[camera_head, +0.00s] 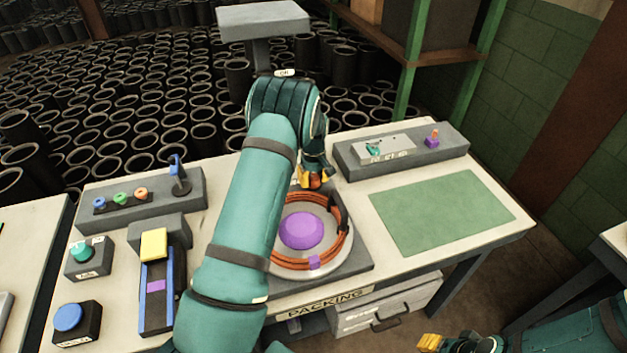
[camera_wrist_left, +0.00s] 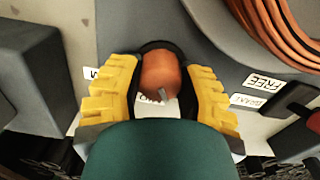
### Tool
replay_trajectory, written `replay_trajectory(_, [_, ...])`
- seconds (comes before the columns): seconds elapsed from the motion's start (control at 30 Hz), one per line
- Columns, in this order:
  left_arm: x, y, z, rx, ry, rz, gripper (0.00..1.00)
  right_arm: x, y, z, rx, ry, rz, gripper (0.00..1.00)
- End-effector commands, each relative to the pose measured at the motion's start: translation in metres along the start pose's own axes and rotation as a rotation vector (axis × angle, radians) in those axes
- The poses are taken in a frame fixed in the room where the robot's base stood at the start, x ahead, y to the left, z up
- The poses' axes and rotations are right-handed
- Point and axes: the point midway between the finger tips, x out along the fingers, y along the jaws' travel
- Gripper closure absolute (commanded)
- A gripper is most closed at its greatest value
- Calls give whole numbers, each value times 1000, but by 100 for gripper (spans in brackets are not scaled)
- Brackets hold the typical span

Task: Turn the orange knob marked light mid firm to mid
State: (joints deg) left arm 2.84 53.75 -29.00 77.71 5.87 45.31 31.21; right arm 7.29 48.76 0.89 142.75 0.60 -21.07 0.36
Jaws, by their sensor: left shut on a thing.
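The orange knob (camera_wrist_left: 160,74) sits between the yellow fingers of my left gripper (camera_wrist_left: 161,92) in the left wrist view. The fingers are shut on it from both sides. A short pale pointer mark shows on the knob, toward the lower edge of that picture. A label below the knob is mostly hidden by the gripper, and another at its left is cut off, so I cannot read the setting. In the head view my left gripper (camera_head: 315,178) is behind the coil plate. My right gripper (camera_head: 429,342) is at the bottom edge, its opening unclear.
An orange hose coil (camera_head: 340,245) surrounds a purple hub (camera_head: 300,230) just in front of the left gripper. A green mat (camera_head: 440,212) lies at right. A grey block (camera_head: 350,155) with small fittings stands behind it. Several control boxes stand at left.

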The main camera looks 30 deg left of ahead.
Motion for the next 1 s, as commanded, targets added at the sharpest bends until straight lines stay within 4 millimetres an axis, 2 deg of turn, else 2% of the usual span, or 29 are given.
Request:
replay_trajectory(0.5, [1,0,0,418,-1,0,98,11,4,5,-3,-11,-1,60])
replay_trajectory(0.7, [1,0,0,513,-2,0,98,12,5,6,-4,-12,-1,60])
replay_trajectory(1.0, [1,0,1,568,-2,-1,98,13,5,7,-4,-14,-1,60])
